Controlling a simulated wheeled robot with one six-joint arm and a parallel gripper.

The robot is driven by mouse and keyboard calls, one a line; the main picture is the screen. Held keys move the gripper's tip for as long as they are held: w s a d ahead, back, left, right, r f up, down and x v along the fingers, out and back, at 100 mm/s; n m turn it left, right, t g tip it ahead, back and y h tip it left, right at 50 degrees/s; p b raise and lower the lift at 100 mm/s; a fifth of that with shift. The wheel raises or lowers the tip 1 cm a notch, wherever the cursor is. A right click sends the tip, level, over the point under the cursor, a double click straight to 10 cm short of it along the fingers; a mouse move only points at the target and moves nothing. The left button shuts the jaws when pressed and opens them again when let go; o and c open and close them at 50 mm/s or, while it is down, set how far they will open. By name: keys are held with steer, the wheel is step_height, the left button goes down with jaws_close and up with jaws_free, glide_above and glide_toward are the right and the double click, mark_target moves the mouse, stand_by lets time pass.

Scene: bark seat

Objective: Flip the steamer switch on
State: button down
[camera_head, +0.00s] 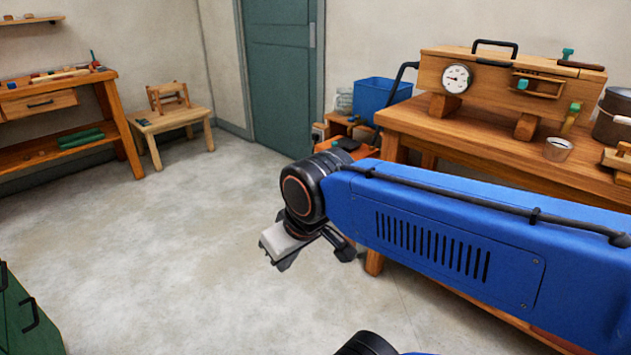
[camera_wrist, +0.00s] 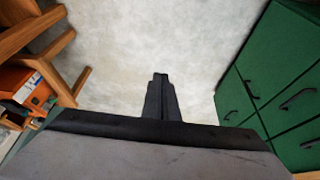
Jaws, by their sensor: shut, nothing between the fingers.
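A long wooden box (camera_head: 505,82) with a round white gauge (camera_head: 457,79), a black handle and green-topped fittings stands on the workbench (camera_head: 500,150) at the right; it looks like the steam box. I cannot pick out the steamer switch in either view. An orange unit (camera_wrist: 22,84) shows at the left edge of the wrist view, too small to read any switch on it. My gripper (camera_head: 284,262) hangs over open floor left of the bench, apart from everything. In the wrist view its fingers (camera_wrist: 160,79) are together, pointing at the floor, with nothing between them.
A metal cup (camera_head: 557,149) is on the bench. Green drawers (camera_wrist: 283,75) are right in the wrist view. The middle floor is clear.

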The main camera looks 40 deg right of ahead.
steer(key=shift+w, duration=0.1)
steer(key=w+d+f+n+g+h, duration=0.1)
steer(key=w+d+n+g+h, duration=0.55)
steer(key=w+d, duration=1.35)
steer(key=w+d+f+n+g+h, duration=0.1)
steer(key=w+d+g+h, duration=0.3)
steer(key=w+d+h, duration=1.05)
steer(key=w+d+f+n, duration=0.4)
steer(key=w+d+f, duration=0.9)
steer(key=w+d, duration=0.3)
steer(key=w+f+n+t+h, duration=0.2)
steer(key=w+f+n+t, duration=0.1)
steer(key=f, duration=0.8)
steer(key=w+d+f+n+t+h, duration=0.1)
steer(key=w+f+n+t+h, duration=0.2)
steer(key=f, duration=0.8)
steer(key=shift+w+d+f+n+t, duration=0.15)
steer(key=shift+d+f+n+t, duration=0.2)
steer(key=shift+n+t, duration=0.35)
